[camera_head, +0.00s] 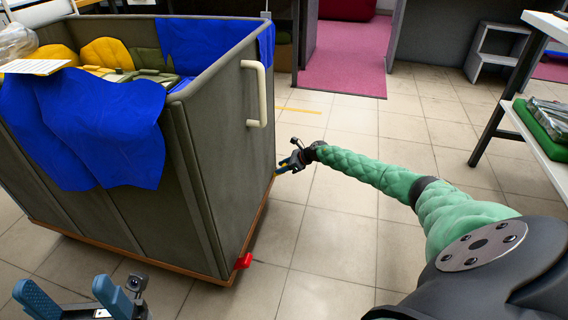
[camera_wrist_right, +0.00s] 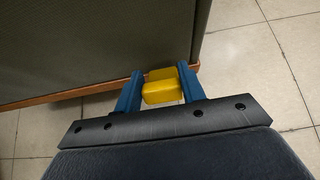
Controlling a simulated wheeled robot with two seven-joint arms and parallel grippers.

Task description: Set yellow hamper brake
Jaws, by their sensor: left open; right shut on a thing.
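The hamper (camera_head: 228,190) is a large grey-green bin with a cream handle and a wooden base edge. A small yellow brake block (camera_wrist_right: 163,86) sits at its base; only a sliver of it shows in the head view. My right gripper (camera_head: 285,168) is low beside the hamper's right side. In the right wrist view its blue fingers (camera_wrist_right: 160,88) are on either side of the yellow block, shut on it. A red pedal (camera_head: 243,261) sticks out at the hamper's near corner. My left gripper (camera_head: 74,302) is open and empty at the lower left.
Blue cloth (camera_head: 95,125) hangs over the hamper's rim, with yellow bundles (camera_head: 107,52) inside. A shelf (camera_head: 545,150) stands at the right and a grey step stool (camera_head: 495,55) at the back. The tiled floor (camera_head: 330,215) right of the hamper is clear around my right arm.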

